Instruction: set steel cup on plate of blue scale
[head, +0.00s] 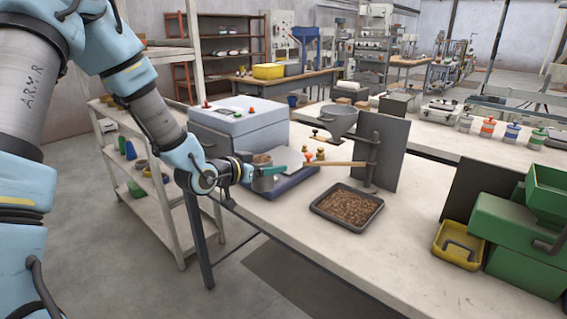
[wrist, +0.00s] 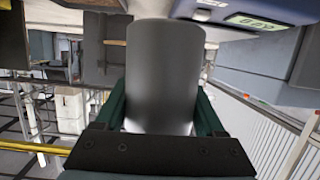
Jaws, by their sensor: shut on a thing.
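My gripper (head: 268,172) is at the end of my arm, by the blue scale (head: 290,187) on the bench. Its green fingers are shut on the steel cup (wrist: 163,72), a plain grey cylinder in the middle of the wrist view. A pale grey shape lies just past the fingertips in the head view; I cannot tell whether it is the cup or the scale's plate. The scale's blue body and lit display also show at the top right of the wrist view (wrist: 235,14). Whether the cup touches the plate is hidden.
A large grey-blue box with buttons (head: 240,125) stands behind my gripper. Brass weights (head: 320,154), a wooden bar (head: 340,164) and a dark upright panel (head: 385,150) are close on the right. A pellet tray (head: 318,207) lies in front. A yellow bin (head: 455,250) and green machine (head: 520,235) stand right.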

